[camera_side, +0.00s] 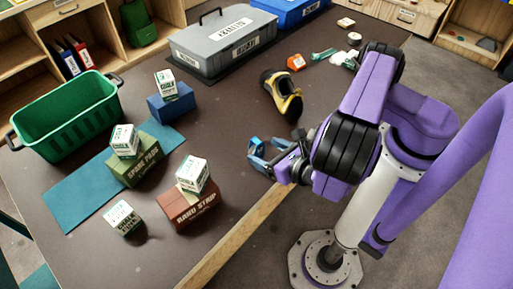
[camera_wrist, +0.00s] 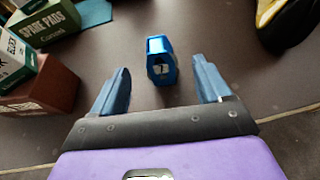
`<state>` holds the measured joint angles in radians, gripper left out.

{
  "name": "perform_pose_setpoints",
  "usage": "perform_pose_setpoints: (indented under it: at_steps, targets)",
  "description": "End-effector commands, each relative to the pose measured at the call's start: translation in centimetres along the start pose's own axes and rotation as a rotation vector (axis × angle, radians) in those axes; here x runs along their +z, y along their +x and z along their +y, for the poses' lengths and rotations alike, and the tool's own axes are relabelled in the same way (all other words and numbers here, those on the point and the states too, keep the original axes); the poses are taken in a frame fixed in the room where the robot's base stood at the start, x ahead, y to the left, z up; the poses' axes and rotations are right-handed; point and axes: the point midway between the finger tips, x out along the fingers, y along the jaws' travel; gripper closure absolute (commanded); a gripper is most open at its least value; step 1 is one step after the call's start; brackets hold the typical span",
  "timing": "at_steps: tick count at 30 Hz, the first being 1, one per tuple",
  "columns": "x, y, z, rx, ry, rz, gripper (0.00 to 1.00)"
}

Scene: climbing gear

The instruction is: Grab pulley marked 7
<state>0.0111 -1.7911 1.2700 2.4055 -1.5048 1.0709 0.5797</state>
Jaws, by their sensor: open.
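A small blue pulley (camera_wrist: 160,58) with a white marking like a 7 stands on the dark table in the wrist view. My gripper (camera_wrist: 161,75) is open and empty, with one blue finger to each side of the pulley in the picture and visible gaps between. I cannot tell how far the fingertips are above or short of it. In the side view my gripper (camera_side: 267,156) is low over the table near its front edge. The pulley (camera_side: 254,146) is at the fingertips there, partly merging with the blue fingers.
A red-brown box (camera_side: 188,206) and a green box (camera_side: 134,165), topped by chalk boxes, stand left of my gripper. A yellow-black climbing shoe (camera_side: 284,94) lies behind. A green basket (camera_side: 68,115) and grey case (camera_side: 222,40) stand farther off. The table around the pulley is clear.

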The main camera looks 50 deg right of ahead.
Motion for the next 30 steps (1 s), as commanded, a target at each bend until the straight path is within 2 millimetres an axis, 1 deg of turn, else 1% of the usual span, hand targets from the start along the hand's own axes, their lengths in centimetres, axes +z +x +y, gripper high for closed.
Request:
perform_pose_setpoints:
  at_steps: [5, 12, 15, 18, 25, 26, 27, 29, 30]
  targets:
    - [0.0, 1.5, -0.1, -0.005, 0.004, -0.001, 0.23]
    - [0.0, 5.0, -0.2, -0.008, 0.007, 0.000, 0.23]
    - [0.0, 6.1, -0.1, -0.005, 0.005, 0.001, 0.23]
    - [0.1, 6.6, -0.1, -0.003, 0.004, -0.001, 0.23]
    - [0.1, 6.7, 0.0, -0.001, 0.003, 0.000, 0.23]
    - [0.1, 6.7, 0.0, -0.001, 0.003, 0.000, 0.29]
    - [0.1, 6.7, 0.0, -0.001, 0.003, 0.000, 0.42]
    - [0.1, 6.7, 0.0, -0.001, 0.003, 0.000, 0.62]
    - [0.1, 6.7, 0.0, -0.001, 0.003, 0.000, 0.75]
